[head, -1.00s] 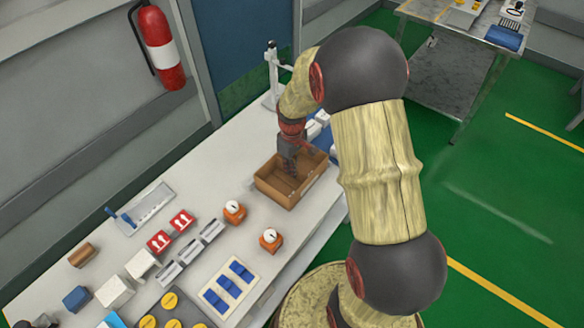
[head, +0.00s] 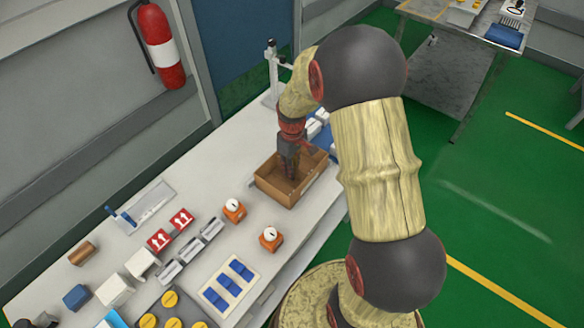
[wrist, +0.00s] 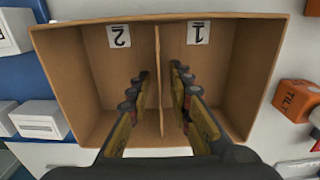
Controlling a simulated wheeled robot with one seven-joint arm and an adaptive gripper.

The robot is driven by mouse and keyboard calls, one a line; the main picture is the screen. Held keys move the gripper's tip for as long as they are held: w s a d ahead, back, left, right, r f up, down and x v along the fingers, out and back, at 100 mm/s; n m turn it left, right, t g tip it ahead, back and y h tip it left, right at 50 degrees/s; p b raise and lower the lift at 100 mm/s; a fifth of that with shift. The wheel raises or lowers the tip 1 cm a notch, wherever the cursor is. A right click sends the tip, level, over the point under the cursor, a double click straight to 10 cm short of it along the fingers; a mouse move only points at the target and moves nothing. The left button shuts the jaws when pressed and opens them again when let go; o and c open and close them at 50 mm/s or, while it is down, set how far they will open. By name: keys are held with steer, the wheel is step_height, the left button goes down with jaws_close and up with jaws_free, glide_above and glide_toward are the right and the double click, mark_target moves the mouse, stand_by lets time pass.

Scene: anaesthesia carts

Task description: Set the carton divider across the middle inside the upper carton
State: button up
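The open brown carton (head: 270,192) stands on the white bench and also fills much of the wrist view (wrist: 75,90). The carton divider (wrist: 158,55) stands upright across its middle, between the halves labelled 2 (wrist: 119,36) and 1 (wrist: 197,33). My gripper (wrist: 160,72) reaches down into the carton with one finger on each side of the divider. A gap shows between the fingers and the divider, so the gripper looks open around it. In the head view my gripper (head: 289,165) hides part of the carton and the divider. The divider's lower edge is hard to see.
Orange tilt indicators (head: 235,210) stand left of the carton, one also at the right of the wrist view (wrist: 296,100). White boxes (wrist: 40,119) are close on its other side. A white stand (head: 272,75) rises behind. Several small items cover the near bench.

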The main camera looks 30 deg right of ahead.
steer(key=shift+o, duration=0.2)
step_height(320, 180, up, 12)
stand_by(0.6)
stand_by(0.5)
